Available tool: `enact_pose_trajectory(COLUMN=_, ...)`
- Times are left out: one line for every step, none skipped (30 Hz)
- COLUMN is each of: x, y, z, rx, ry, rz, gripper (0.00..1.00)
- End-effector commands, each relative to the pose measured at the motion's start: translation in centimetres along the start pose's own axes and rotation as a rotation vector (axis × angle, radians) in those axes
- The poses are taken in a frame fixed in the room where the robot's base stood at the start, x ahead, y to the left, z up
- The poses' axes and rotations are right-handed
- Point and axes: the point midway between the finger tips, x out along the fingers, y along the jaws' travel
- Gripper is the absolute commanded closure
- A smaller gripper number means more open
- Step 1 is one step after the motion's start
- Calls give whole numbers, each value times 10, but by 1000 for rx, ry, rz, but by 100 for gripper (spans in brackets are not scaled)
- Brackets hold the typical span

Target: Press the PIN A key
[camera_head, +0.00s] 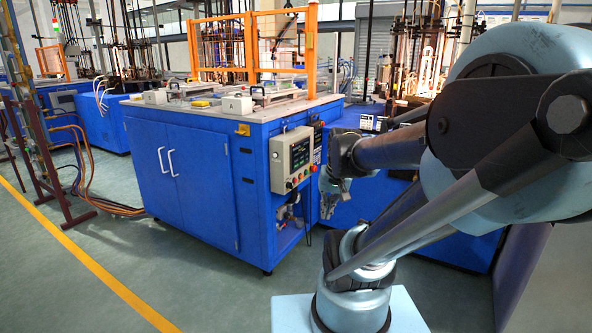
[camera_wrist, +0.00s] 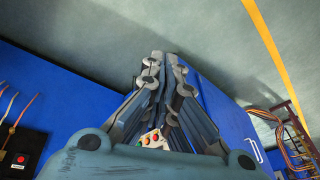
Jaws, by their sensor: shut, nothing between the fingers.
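A control panel (camera_head: 277,168) with a screen (camera_head: 300,153) and a row of coloured buttons (camera_head: 300,178) is on the right front of the blue cabinet. I cannot make out a key marked PIN A. A small light box (camera_head: 237,105) on the cabinet top carries a letter A. My gripper (camera_head: 329,206) hangs just right of the panel, apart from it in the picture. In the wrist view my gripper (camera_wrist: 164,58) has its fingers together and empty, and a patch with red and orange buttons (camera_wrist: 153,140) shows between the finger links.
The blue cabinet (camera_head: 200,190) has white door handles and an orange guard frame (camera_head: 312,50) on top. A second blue cabinet (camera_head: 350,200) stands behind my arm. A red button (camera_wrist: 20,159) shows at left in the wrist view. Floor in front is clear.

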Motion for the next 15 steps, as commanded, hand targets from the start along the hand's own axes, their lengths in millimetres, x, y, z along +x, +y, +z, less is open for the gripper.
enact_pose_trajectory(x=0, y=-3, z=-16, rx=26, ry=14, rz=-15, gripper=100)
enact_pose_trajectory(x=0, y=-5, z=-24, rx=42, ry=23, rz=-25, gripper=100)
enact_pose_trajectory(x=1, y=-8, z=-36, rx=63, ry=34, rz=-39, gripper=100)
enact_pose_trajectory(x=2, y=-10, z=-45, rx=78, ry=43, rz=-49, gripper=100)
enact_pose_trajectory(x=3, y=-12, z=-54, rx=95, ry=52, rz=-59, gripper=100)
enact_pose_trajectory(x=4, y=-15, z=-65, rx=116, ry=62, rz=-73, gripper=100)
enact_pose_trajectory(x=5, y=-17, z=-74, rx=131, ry=71, rz=-83, gripper=100)
enact_pose_trajectory(x=6, y=-18, z=-83, rx=149, ry=80, rz=-94, gripper=100)
enact_pose_trajectory(x=8, y=-20, z=-95, rx=170, ry=90, rz=-107, gripper=100)
enact_pose_trajectory(x=10, y=-22, z=-104, rx=186, ry=99, rz=-117, gripper=100)
enact_pose_trajectory(x=12, y=-23, z=-112, rx=203, ry=107, rz=-129, gripper=100)
enact_pose_trajectory(x=14, y=-24, z=-124, rx=224, ry=117, rz=-142, gripper=100)
enact_pose_trajectory(x=16, y=-26, z=-133, rx=240, ry=125, rz=-153, gripper=100)
enact_pose_trajectory(x=18, y=-27, z=-142, rx=257, ry=134, rz=-163, gripper=100)
enact_pose_trajectory(x=21, y=-28, z=-154, rx=280, ry=144, rz=-177, gripper=100)
